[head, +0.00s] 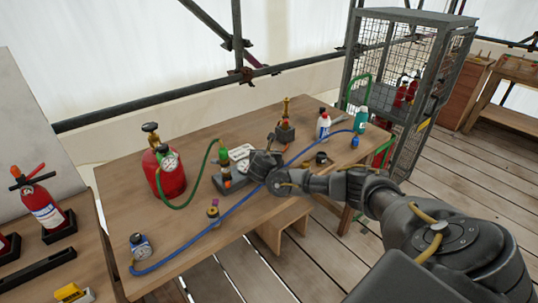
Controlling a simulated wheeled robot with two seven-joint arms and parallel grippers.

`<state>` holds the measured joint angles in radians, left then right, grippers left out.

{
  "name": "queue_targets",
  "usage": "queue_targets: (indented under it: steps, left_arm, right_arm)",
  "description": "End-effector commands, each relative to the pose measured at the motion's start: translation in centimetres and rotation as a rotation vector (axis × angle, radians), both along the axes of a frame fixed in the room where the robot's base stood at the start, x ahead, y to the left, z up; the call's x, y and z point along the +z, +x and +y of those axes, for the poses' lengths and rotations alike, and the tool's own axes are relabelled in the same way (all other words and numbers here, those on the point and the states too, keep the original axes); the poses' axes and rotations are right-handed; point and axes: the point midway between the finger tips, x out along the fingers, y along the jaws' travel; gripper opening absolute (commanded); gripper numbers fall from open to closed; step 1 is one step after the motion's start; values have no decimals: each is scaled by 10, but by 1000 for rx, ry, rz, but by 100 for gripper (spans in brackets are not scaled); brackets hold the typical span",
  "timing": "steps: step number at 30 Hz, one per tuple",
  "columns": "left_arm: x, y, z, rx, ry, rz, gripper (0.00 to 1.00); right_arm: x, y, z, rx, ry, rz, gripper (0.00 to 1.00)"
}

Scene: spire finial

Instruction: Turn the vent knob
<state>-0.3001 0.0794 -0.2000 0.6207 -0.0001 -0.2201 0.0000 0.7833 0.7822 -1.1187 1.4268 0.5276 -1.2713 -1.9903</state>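Which part is the vent knob is hard to tell at this size. A grey block (236,180) with a green-and-orange fitting (224,160) and a white-faced part (242,154) stands mid-table. My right gripper (262,163) is just right of this block, its arm reaching in from the lower right. Its fingers are too small and dark to show whether they are open or shut, or touch anything. A red tank (172,178) with a dial and a dark top knob (150,128) stands at the left. My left gripper is not in view.
A green hose (190,202) runs from the tank to the block. A blue hose (185,258) crosses the table from a blue gauge (141,246). A small brass fitting (213,212) stands nearby. Bottles (323,124) and a wire cage (385,60) are at the right.

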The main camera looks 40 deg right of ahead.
Motion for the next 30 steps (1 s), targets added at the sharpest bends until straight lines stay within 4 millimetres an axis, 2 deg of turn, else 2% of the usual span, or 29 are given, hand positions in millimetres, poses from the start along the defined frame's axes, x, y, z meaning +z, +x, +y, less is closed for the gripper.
queue_targets:
  steps: [15, 16, 20, 21, 30]
  left_arm:
    - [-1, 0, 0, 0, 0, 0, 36]
    - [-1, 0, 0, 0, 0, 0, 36]
    - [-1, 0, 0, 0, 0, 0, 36]
    - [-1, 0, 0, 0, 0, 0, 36]
    - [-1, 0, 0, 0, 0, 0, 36]
  right_arm:
    - [1, 0, -1, -21, 0, -1, 9]
    - [1, 0, -1, -21, 0, -1, 34]
    - [1, 0, -1, -21, 0, -1, 51]
    - [1, 0, -1, -20, 0, -1, 53]
    - [1, 0, 1, -18, -1, -1, 53]
